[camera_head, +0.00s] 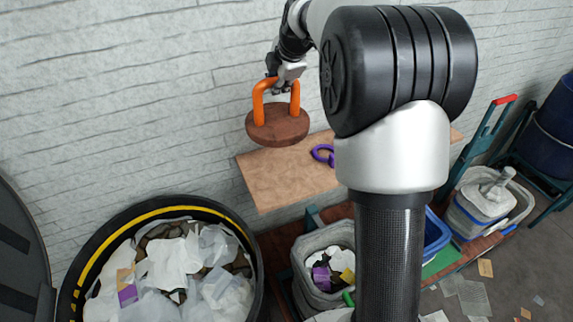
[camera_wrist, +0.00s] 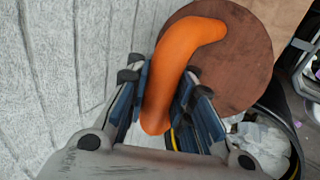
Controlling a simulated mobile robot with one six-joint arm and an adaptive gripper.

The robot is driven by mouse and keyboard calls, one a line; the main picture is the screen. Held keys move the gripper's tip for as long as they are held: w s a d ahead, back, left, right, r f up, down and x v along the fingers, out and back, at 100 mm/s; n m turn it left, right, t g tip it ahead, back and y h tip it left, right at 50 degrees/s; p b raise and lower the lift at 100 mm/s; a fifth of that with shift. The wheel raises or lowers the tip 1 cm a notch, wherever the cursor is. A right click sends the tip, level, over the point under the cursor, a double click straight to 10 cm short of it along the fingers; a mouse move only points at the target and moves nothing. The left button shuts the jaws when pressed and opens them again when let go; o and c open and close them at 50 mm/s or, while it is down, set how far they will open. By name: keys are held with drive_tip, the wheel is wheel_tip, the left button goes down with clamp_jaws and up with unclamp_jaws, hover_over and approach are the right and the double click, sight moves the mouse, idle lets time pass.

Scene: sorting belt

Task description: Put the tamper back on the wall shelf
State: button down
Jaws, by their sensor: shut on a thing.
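The tamper has a round brown wooden base (camera_head: 277,126) and an orange arched handle (camera_head: 258,105). My gripper (camera_head: 282,84) is shut on the top of the handle, and the tamper hangs upright from it. In the wrist view the orange handle (camera_wrist: 178,68) lies between my gripper's fingers (camera_wrist: 168,88), with the round base (camera_wrist: 240,75) beyond it. The wooden wall shelf (camera_head: 275,178) is on the brick wall, below and to the right of the tamper in the head view. The base overlaps the shelf's back edge in the picture; I cannot see contact.
A purple ring-like object (camera_head: 322,154) lies on the shelf, partly hidden by my arm. A large black bin with a yellow stripe (camera_head: 213,208), full of crumpled waste, stands at lower left. A grey bin (camera_head: 306,276) stands below the shelf. The shelf's left part is bare.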

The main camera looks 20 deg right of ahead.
wheel_tip(320, 180, down, 20)
drive_tip(key=b, duration=0.3)
drive_tip(key=shift+r+b, duration=0.25)
drive_tip(key=shift+b, duration=0.05)
drive_tip(key=shift+d+f, duration=0.1)
drive_tip(key=shift+f, duration=0.05)
drive_tip(key=c, duration=2)
unclamp_jaws()
drive_tip(key=shift+f, duration=0.15)
drive_tip(key=o, duration=0.6)
